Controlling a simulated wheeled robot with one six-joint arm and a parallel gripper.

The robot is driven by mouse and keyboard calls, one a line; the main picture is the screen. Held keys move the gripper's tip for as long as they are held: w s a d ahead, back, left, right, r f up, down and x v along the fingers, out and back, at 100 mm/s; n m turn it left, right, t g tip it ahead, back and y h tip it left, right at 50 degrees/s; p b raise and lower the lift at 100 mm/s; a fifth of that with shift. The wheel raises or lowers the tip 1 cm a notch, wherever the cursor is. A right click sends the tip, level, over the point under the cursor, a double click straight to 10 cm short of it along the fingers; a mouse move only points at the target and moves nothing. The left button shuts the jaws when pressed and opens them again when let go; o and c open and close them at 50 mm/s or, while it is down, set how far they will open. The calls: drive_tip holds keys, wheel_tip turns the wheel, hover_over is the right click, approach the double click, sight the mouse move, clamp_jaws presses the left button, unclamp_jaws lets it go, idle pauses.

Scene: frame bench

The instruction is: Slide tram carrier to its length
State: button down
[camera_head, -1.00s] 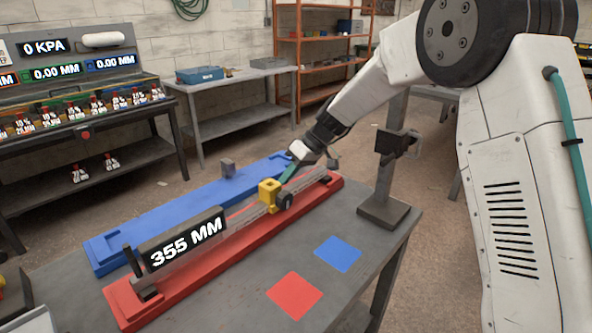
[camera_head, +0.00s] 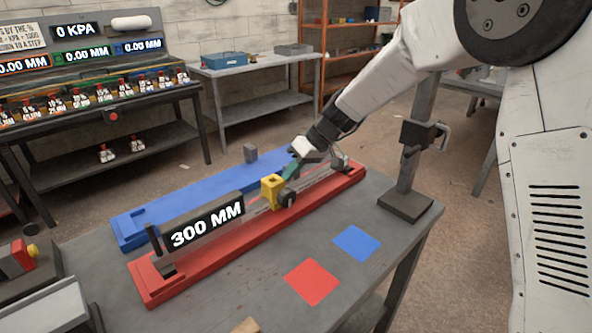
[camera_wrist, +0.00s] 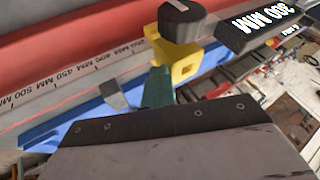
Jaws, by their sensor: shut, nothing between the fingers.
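The yellow carrier (camera_head: 272,188) with its black knob (camera_head: 287,198) sits on a scaled rail above the red base (camera_head: 215,258). A display (camera_head: 205,224) at the rail's left end reads 300 MM. My gripper (camera_head: 291,172) is shut and empty, its teal fingers just right of the carrier. In the wrist view the teal fingers (camera_wrist: 158,88) come up close beside the yellow carrier (camera_wrist: 182,66); I cannot tell whether they touch. The black knob (camera_wrist: 185,22) and the rail scale (camera_wrist: 72,77) also show there.
A blue base (camera_head: 165,208) with a grey block (camera_head: 250,153) lies behind the red one. A grey post (camera_head: 408,203) stands at the bench's right rear. Red (camera_head: 311,281) and blue (camera_head: 356,243) squares mark the otherwise clear bench front.

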drive_tip(key=shift+w, duration=0.1)
drive_tip(key=w+d+r, duration=0.3)
drive_tip(key=d+r, duration=0.5)
drive_tip(key=d, duration=0.1)
